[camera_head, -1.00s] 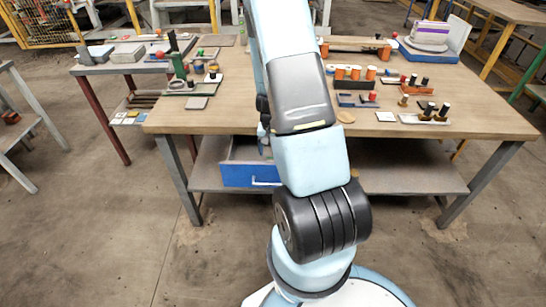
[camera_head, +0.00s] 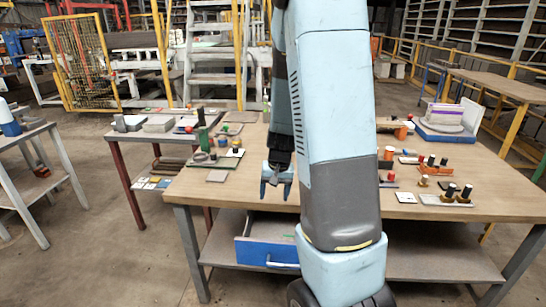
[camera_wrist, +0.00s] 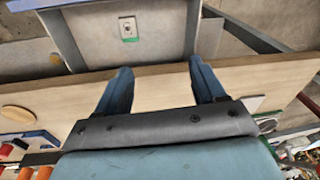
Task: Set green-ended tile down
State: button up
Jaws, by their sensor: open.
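A small white tile with a green end (camera_wrist: 128,28) lies flat on the grey floor of the open drawer (camera_wrist: 165,48) in the wrist view. In the head view the blue-fronted drawer (camera_head: 268,254) stands pulled out under the table's front edge; the tile is too small there to tell clearly. My gripper (camera_head: 277,187) points down near the table's front edge, above the drawer. In the wrist view its two blue fingers (camera_wrist: 160,72) are spread with nothing between them, apart from the tile.
The wooden table (camera_head: 235,199) has a bare strip along its front left. A tray with a green post (camera_head: 202,133) stands behind it. Black-topped pegs on a white base (camera_head: 446,199) and orange cylinders (camera_head: 400,133) stand to the right. My arm hides the table's middle.

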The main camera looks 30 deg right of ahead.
jog(key=s+a+r+n+t, duration=0.1)
jog(key=s+a+r, duration=0.25)
jog(key=r, duration=0.35)
jog(key=s+a+r+n+t, duration=0.1)
jog(key=s+a+r+n, duration=0.2)
jog(key=r, duration=0.4)
jog(key=s+a+r+t, duration=0.1)
jog(key=s+a+r, duration=0.2)
jog(key=s+r, duration=0.35)
jog(key=s+a+r+n+t, duration=0.1)
jog(key=s+r, duration=0.5)
jog(key=shift+s+a+h, duration=0.3)
jog(key=shift+a+h, duration=0.1)
jog(key=shift+w, duration=0.1)
